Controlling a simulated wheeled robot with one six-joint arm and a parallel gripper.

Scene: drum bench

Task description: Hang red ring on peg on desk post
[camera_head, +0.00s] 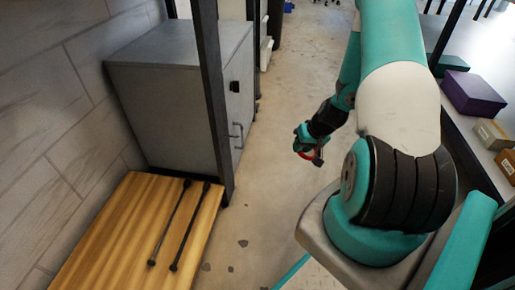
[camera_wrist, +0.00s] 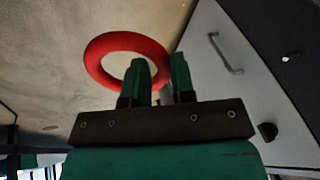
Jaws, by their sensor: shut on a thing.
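The red ring (camera_wrist: 96,62) is in my gripper (camera_wrist: 160,72). In the wrist view its right side passes between the two green fingers, and the rest sticks out to the left. In the head view my gripper (camera_head: 313,150) hangs over open floor near the middle, with a bit of the red ring (camera_head: 305,155) showing at it. A dark upright post (camera_head: 212,95) stands to the left, beside the wooden top. Another dark post (camera_head: 446,36) rises by the bench at the right. I cannot make out a peg on either post.
Two black mallets (camera_head: 168,222) lie on the wooden top (camera_head: 105,235) at lower left. A grey cabinet (camera_head: 165,90) with a handle stands behind it; its handle (camera_wrist: 226,54) shows in the wrist view. A purple box (camera_head: 472,93) sits on the right bench. The floor between is clear.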

